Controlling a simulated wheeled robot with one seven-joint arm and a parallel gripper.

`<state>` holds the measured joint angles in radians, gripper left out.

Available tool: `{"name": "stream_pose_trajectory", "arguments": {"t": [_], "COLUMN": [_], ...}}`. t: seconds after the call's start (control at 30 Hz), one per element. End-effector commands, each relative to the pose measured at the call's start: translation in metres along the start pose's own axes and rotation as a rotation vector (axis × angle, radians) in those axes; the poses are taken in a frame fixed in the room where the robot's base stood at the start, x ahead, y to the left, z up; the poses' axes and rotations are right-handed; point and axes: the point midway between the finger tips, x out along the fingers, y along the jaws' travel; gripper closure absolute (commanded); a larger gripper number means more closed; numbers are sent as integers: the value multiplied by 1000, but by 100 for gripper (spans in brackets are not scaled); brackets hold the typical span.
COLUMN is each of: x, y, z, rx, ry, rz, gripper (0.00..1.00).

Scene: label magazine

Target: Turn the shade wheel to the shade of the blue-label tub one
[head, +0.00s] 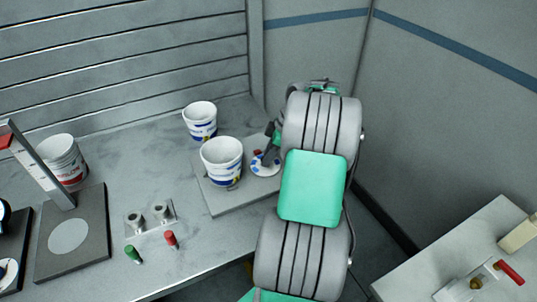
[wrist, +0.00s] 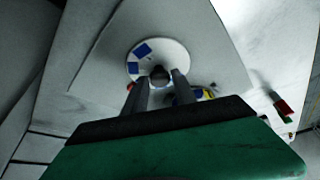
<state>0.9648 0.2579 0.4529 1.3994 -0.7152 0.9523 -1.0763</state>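The shade wheel (head: 264,170) is a white disc with blue patches and a bit of red, on a grey board (head: 222,205). In the wrist view the wheel (wrist: 172,52) lies just beyond my fingertips, with blue patches at its left. Its dark round knob (wrist: 159,75) shows between the tips. My gripper (wrist: 160,80) is open, its fingers apart either side of the knob with narrow gaps showing. In the head view my arm partly covers it. A white tub with a blue label (head: 201,122) stands behind; another with blue and yellow marks (head: 221,158) stands on the board.
A small holder (head: 150,218), a green peg (head: 133,254) and a red peg (head: 170,240) lie in front. A second table (head: 470,255) stands right.

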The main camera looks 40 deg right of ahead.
Motion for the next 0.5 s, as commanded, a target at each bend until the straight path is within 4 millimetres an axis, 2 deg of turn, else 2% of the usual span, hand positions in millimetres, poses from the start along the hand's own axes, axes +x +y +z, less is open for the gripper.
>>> {"name": "stream_pose_trajectory", "arguments": {"t": [0.07,0.37,0.5], "x": [0,0,0], "y": [0,0,0], "z": [0,0,0], "rx": [0,0,0], "ry": [0,0,0], "rz": [0,0,0], "gripper": [75,100,100]}}
